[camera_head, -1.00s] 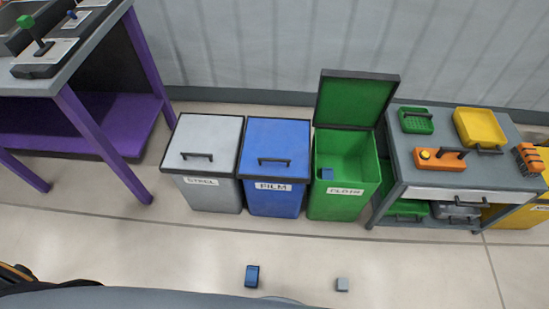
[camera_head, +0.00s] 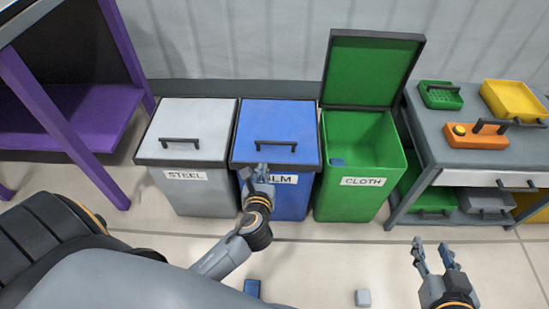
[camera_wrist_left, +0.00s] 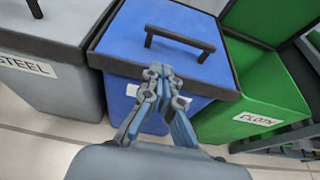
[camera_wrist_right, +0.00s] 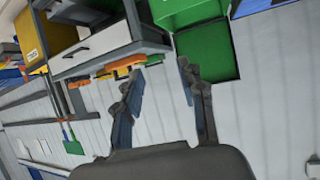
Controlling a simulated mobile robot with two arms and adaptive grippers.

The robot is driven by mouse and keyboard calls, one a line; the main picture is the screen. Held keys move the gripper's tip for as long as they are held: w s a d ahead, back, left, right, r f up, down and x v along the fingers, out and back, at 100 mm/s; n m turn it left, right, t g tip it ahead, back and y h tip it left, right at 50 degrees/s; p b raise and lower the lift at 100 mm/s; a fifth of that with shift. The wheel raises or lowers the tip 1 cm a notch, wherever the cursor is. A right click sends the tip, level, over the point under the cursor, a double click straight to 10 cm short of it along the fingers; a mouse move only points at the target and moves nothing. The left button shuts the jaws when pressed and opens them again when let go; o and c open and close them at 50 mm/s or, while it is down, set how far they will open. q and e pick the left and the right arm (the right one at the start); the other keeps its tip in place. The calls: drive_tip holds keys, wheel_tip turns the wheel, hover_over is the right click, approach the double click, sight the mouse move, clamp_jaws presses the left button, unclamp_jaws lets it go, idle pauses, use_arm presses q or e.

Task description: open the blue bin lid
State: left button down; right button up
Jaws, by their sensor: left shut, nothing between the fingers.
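The blue bin (camera_head: 290,205) stands between the grey and green bins, with its blue lid (camera_head: 278,125) shut. A dark bar handle (camera_head: 276,144) runs along the lid's front part; it also shows in the left wrist view (camera_wrist_left: 180,40). My left gripper (camera_head: 257,174) is in front of the bin's front face, a little below the handle, with its fingers shut and empty. It covers part of the FILM label. Whether it touches the bin is not clear. My right gripper (camera_head: 437,252) is open and empty, low at the right, away from the bins.
The grey STEEL bin (camera_head: 195,190) has its lid shut. A blue block (camera_head: 252,288) and a grey cube (camera_head: 363,298) lie on the floor. A grey cart (camera_head: 425,125) stands at right.

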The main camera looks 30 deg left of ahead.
sight(265, 158)
use_arm(q)
drive_tip(key=b+x, duration=0.3)
drive_tip(key=x, duration=0.6)
drive_tip(key=shift+f, duration=0.1)
drive_tip(key=shift+w+a+f, duration=0.1)
drive_tip(key=shift+w+a, duration=0.1)
drive_tip(key=shift+w, duration=0.15)
use_arm(e)
wheel_tip(265, 158, up, 15)
drive_tip(key=w+a+t+y, duration=0.2)
drive_tip(key=t+y, duration=0.1)
drive_tip(key=t, duration=0.6)
drive_tip(key=shift+a+n, duration=0.3)
drive_tip(key=shift+a, duration=0.05)
